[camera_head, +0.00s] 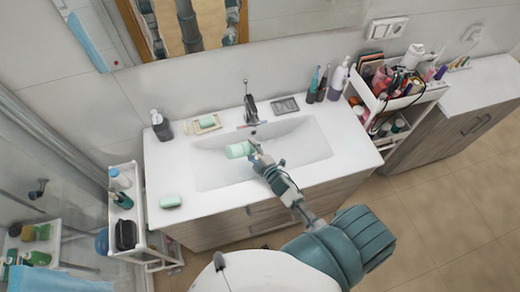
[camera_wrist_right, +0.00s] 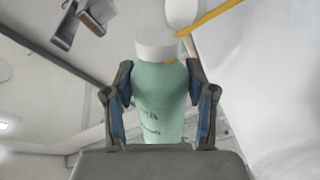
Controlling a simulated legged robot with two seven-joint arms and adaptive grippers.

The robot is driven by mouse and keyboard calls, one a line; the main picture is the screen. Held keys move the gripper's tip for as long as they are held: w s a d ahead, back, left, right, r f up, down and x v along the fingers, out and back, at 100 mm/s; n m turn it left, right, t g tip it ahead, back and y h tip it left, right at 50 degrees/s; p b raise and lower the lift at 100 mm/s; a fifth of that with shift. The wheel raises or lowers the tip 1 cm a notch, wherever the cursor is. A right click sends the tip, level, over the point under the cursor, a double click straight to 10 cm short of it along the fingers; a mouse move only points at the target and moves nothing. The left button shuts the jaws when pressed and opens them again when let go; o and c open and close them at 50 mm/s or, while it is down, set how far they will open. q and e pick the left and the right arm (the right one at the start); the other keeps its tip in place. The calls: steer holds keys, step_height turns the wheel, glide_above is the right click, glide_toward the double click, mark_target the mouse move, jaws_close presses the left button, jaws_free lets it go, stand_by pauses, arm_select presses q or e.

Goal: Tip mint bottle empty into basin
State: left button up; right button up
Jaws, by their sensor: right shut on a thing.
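The mint bottle (camera_head: 238,150) lies tilted on its side above the white basin (camera_head: 305,147) in the head view. My right gripper (camera_head: 257,151) is shut on it, at the basin's left-middle part. In the right wrist view the mint bottle (camera_wrist_right: 160,105) sits between the two fingers of my right gripper (camera_wrist_right: 160,100), one on each side. Its white cap end (camera_wrist_right: 157,44) points away from the palm. No liquid shows coming out. My left gripper is not in the head view.
The faucet (camera_head: 250,104) stands at the basin's back. Several bottles (camera_head: 339,80) and a crowded cart (camera_head: 400,97) stand right.

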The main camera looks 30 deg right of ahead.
steer(key=shift+d+r+m, duration=0.1)
steer(key=shift+d+m, duration=0.2)
steer(key=shift+a+r+m+p, duration=0.1)
steer(key=shift+m+p, duration=0.2)
steer(key=shift+p, duration=0.05)
steer(key=shift+d+r+m+p, duration=0.25)
steer(key=shift+m+p, duration=0.05)
steer(key=shift+p, duration=0.1)
steer(key=shift+d+r+m+p, duration=0.15)
steer(key=shift+r+m+p, duration=0.45)
steer(key=shift+r+p, duration=0.15)
stand_by(0.9)
stand_by(1.4)
